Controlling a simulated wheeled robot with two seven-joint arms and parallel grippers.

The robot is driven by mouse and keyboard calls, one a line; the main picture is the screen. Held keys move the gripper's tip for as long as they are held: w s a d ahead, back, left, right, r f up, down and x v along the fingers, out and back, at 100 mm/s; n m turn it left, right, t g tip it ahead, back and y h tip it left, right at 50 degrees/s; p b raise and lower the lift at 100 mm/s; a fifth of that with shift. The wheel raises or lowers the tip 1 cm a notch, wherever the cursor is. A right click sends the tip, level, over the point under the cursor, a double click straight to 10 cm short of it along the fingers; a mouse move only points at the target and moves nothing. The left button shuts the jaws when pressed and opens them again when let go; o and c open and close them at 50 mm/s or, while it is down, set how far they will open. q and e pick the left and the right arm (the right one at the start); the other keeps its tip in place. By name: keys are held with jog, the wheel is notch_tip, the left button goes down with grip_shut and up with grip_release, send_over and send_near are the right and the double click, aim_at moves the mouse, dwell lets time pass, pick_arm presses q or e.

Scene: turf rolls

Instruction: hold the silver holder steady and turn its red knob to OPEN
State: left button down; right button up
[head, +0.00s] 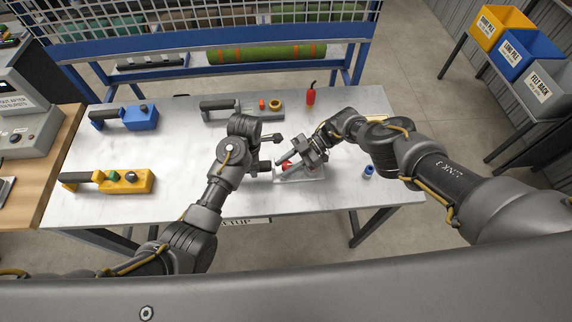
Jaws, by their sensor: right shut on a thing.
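The silver holder (310,174) lies near the front middle of the table, partly hidden under my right gripper. Its red knob (286,165) shows only as a small patch of red by the fingers; its marking cannot be read. My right gripper (299,159) comes in from the right, over the holder, and is shut on what appears to be the red knob. My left gripper (273,152) is just left of the holder, its two fingers spread apart with a gap between them. I cannot tell whether it touches the holder.
A blue holder (138,117) and a yellow holder (128,181) lie at left. A small blue-capped item (368,171) stands at right.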

jog(key=shift+w+r, duration=0.15)
jog(key=o, duration=0.7)
jog(key=shift+d, duration=0.1)
jog(key=v, duration=1.2)
jog(key=shift+o, duration=0.5)
